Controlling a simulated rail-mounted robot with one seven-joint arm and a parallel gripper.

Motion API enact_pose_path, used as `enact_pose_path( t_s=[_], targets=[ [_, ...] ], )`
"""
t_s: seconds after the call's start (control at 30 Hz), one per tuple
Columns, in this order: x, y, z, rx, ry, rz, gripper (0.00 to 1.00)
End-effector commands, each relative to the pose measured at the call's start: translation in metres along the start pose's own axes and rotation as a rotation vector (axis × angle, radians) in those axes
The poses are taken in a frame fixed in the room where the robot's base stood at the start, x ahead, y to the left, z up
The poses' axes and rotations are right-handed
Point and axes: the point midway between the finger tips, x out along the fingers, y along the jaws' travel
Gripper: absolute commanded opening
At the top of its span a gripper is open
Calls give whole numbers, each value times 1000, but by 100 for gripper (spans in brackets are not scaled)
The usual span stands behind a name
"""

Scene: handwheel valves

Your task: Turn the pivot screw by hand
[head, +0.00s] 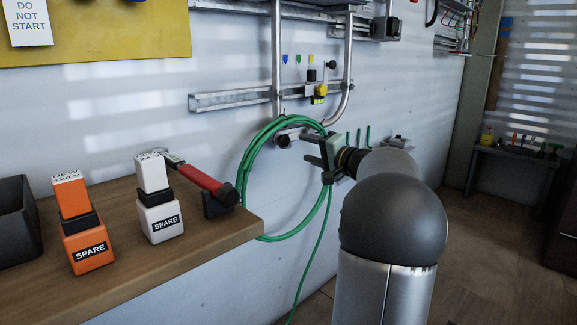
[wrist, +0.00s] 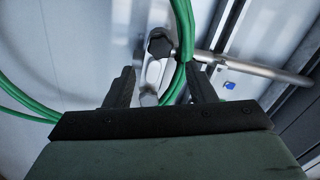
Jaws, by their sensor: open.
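A black lobed knob (wrist: 159,43), which I take for the pivot screw, sits on a light metal bracket (wrist: 153,74) in the wrist view. In the head view a dark knob (head: 283,141) shows on the wall, inside the upper part of the green hose loop. My gripper (head: 309,148) is open and points at the wall, just right of that knob. In the wrist view the fingers of my gripper (wrist: 161,75) are spread, with nothing gripped; the knob shows beyond the fingertips, between them and slightly left of the right one. The bracket's lower end is partly hidden.
A coiled green hose (head: 246,180) hangs around the knob and passes close to my fingers. A metal pipe (head: 277,60) and rail (head: 232,101) are above.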

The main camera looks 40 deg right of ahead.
Motion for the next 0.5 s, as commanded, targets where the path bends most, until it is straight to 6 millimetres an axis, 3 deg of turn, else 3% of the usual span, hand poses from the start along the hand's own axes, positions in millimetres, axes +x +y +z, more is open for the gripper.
enact_pose_path(
  t_s=[0.5],
  targets=[
    [54,-6,0,5,-5,0,50]
  ],
)
